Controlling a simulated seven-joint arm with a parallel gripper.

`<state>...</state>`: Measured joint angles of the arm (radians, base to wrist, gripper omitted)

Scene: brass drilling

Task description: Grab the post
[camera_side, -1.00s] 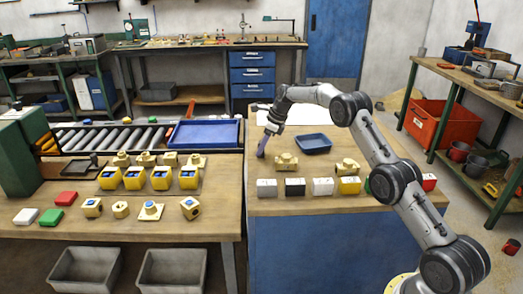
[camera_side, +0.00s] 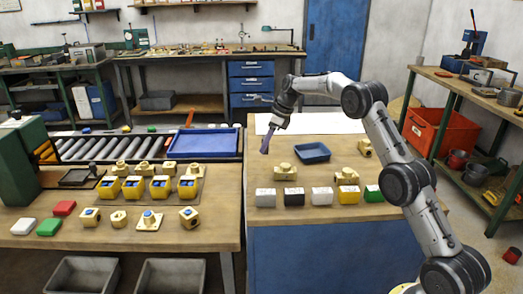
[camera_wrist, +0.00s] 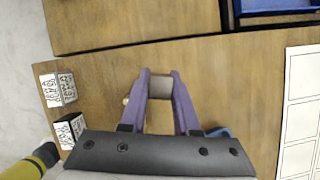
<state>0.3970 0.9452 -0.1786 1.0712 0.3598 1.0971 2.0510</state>
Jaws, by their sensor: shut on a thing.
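My gripper (camera_side: 265,150) has purple fingers and is above the right-hand wooden table, left of the small blue tray. In the wrist view, my gripper (camera_wrist: 160,80) is shut on the post (camera_wrist: 160,88), which shows as a small grey-brown squarish end between the fingertips. The rest of the post is hidden by the fingers. In the side view I cannot make out the post between the fingers. A brass part (camera_side: 285,172) is on the table just in front of the fingers.
The blue tray (camera_side: 313,153) lies to the right, another brass part (camera_side: 365,147) beyond it. White paper (camera_side: 330,122) covers the back. A larger blue tray (camera_side: 206,143) is left, across a gap.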

